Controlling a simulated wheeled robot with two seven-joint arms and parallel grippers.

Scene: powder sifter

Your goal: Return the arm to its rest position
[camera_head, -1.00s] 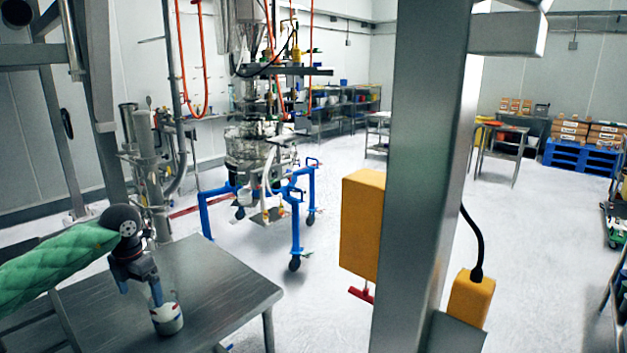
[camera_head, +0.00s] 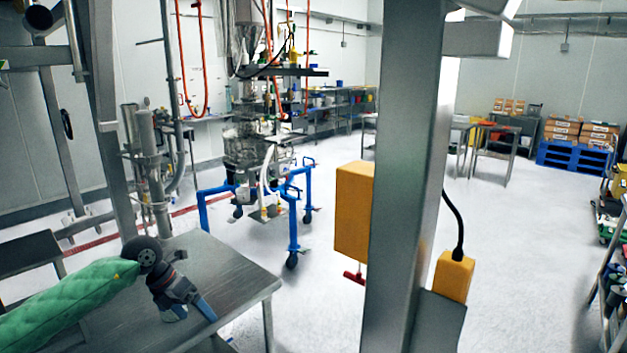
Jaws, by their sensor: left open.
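My left gripper (camera_head: 190,309) is at the end of the green-sleeved arm that comes in from the lower left. It is open, above the metal table (camera_head: 235,285), with its blue fingers pointing down and to the right. A small pale shape shows by the left finger; it may be part of a container behind the gripper, but I cannot tell. Whether the gripper touches the table is not clear. My right gripper is not in view.
A steel post with a yellow box (camera_head: 354,212) stands right of the table. A blue-legged wheeled frame (camera_head: 291,220) stands behind it. A second dark table (camera_head: 28,253) is at the left. The floor between the post and the far tables is clear.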

